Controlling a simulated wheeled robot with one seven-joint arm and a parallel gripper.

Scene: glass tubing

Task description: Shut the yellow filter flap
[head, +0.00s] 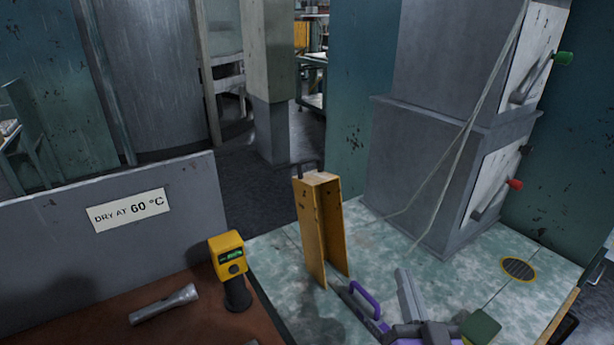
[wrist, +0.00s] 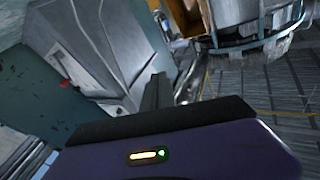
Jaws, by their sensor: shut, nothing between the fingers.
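No part that I can tell for sure as the yellow filter flap shows in the head view. The largest yellow thing is an upright, open-sided yellow-orange frame (head: 335,235) standing on the green tiled floor, left of the grey cabinet. A yellow-orange piece (wrist: 186,16) shows at the top of the wrist view; I cannot tell whether it is the flap. My gripper (wrist: 158,78) has its dark fingers together, with nothing between them, and points toward the cabinet side in the wrist view. Purple parts of my arm show at the bottom of the head view, right of the frame.
A brown bench (head: 185,325) at lower left holds a yellow meter (head: 228,256) and a flashlight (head: 165,303). A round floor drain (head: 519,268) lies at right.

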